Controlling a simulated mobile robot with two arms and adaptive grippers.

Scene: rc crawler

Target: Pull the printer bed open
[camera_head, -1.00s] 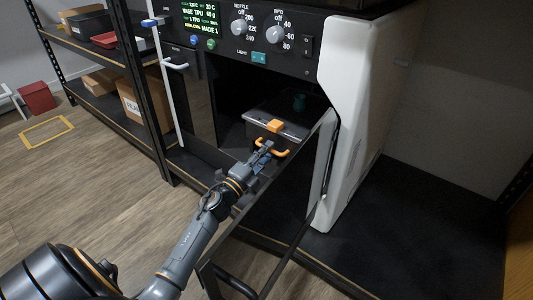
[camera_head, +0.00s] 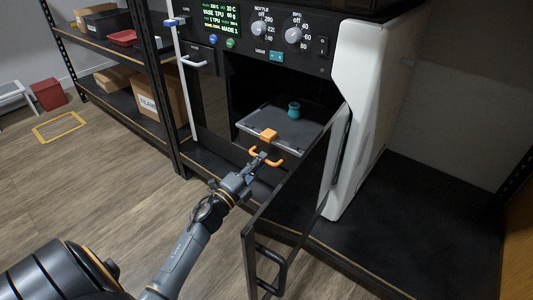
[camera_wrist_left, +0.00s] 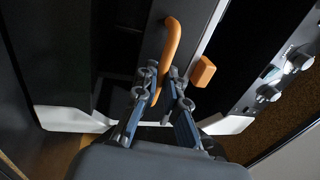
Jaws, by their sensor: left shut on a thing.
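The printer bed (camera_head: 262,127) is a grey plate that sticks partway out of the printer's dark chamber. A small teal vase (camera_head: 294,110) stands on it. An orange block (camera_head: 268,134) sits at its front edge, and an orange handle (camera_head: 278,162) is below that. My left gripper (camera_head: 257,160) is shut on the handle. In the left wrist view the handle (camera_wrist_left: 171,42) passes between the fingertips (camera_wrist_left: 160,82), with the orange block (camera_wrist_left: 203,71) beside them. My right gripper is not in view.
The printer's dark door (camera_head: 290,205) hangs open, just right of my left gripper, with a black handle (camera_head: 270,268) low on it. A shelf (camera_head: 125,103) with boxes stands at the left. The wooden floor (camera_head: 120,185) in front is clear.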

